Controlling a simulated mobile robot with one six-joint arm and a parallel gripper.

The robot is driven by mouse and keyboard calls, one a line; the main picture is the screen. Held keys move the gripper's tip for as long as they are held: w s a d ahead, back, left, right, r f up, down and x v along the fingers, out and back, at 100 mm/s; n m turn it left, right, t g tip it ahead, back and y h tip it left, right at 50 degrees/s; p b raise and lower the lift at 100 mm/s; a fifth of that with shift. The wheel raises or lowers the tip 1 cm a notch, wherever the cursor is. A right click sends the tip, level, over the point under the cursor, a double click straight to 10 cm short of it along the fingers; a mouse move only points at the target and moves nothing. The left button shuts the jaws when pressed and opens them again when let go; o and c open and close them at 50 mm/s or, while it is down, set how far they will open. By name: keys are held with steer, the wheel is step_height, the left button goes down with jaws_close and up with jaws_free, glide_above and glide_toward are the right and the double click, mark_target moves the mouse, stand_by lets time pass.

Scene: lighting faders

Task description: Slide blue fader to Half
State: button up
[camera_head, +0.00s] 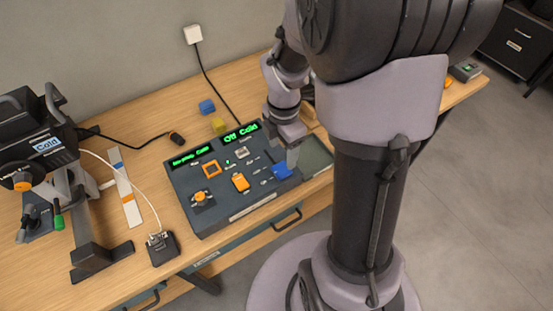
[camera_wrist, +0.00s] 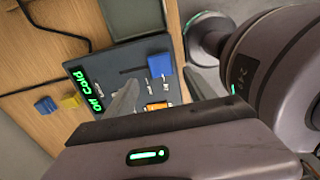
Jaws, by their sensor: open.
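The lighting console (camera_head: 225,208) is a dark grey panel on the wooden table. Its blue fader cap (camera_head: 282,172) is at the right part of the panel, and the cap also shows in the wrist view (camera_wrist: 159,64) at one end of a dark slot. Small light labels lie beside the slot, too small to read. My gripper (camera_head: 292,157) is open just above and beside the blue cap in the head view. In the wrist view its fingers (camera_wrist: 160,95) reach toward the panel, with the cap beyond them. I cannot tell whether a finger touches the cap.

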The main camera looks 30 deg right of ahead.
mark_target(281, 169)
step_height(281, 169, down, 8)
steer(key=shift+r+b, duration=0.2)
steer(key=shift+b, duration=0.9)
jaws_close()
steer(key=shift+a+r, duration=0.1)
